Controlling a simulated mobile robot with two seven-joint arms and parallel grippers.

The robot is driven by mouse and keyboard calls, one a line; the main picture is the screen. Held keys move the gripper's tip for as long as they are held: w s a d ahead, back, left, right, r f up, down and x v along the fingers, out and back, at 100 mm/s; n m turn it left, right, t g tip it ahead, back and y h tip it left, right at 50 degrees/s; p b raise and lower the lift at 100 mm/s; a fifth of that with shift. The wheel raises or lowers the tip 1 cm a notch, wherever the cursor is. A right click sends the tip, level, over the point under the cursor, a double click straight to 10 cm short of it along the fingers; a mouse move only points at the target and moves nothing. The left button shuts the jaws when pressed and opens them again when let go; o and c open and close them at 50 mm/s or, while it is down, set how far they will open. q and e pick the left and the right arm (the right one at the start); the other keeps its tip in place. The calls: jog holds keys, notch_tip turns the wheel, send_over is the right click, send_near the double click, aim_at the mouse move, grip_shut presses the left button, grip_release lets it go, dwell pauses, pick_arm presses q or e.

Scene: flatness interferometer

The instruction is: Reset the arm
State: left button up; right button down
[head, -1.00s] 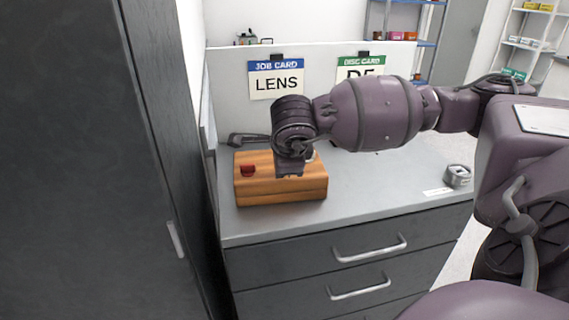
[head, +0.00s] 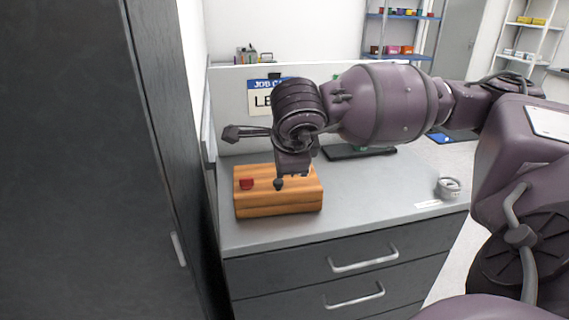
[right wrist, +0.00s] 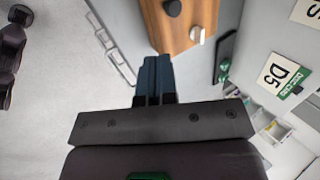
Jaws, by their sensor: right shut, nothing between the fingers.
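My right arm comes in from the right in the head view. Its hand (head: 293,163) points down over the wooden block (head: 262,205) on the grey bench top; its fingertips are hard to make out there. In the right wrist view the two blue fingers (right wrist: 154,62) are together with nothing between them. The block (right wrist: 183,36) lies beyond them, with a dark knob (right wrist: 172,7) and a white knob (right wrist: 197,35). A red piece (head: 246,184) sits on the block's left part. My left gripper is not in view.
A dark cabinet (head: 85,160) stands close on the left. A job card (head: 260,97) on the back panel is partly hidden by my arm; the D5 disc card (right wrist: 285,75) shows in the wrist view. A grey ring-shaped part (head: 448,187) sits at right. The bench front is clear.

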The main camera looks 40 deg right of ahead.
jog(key=shift+s+a+r, duration=0.5)
jog(key=shift+s+r, duration=0.05)
jog(key=shift+s, duration=0.25)
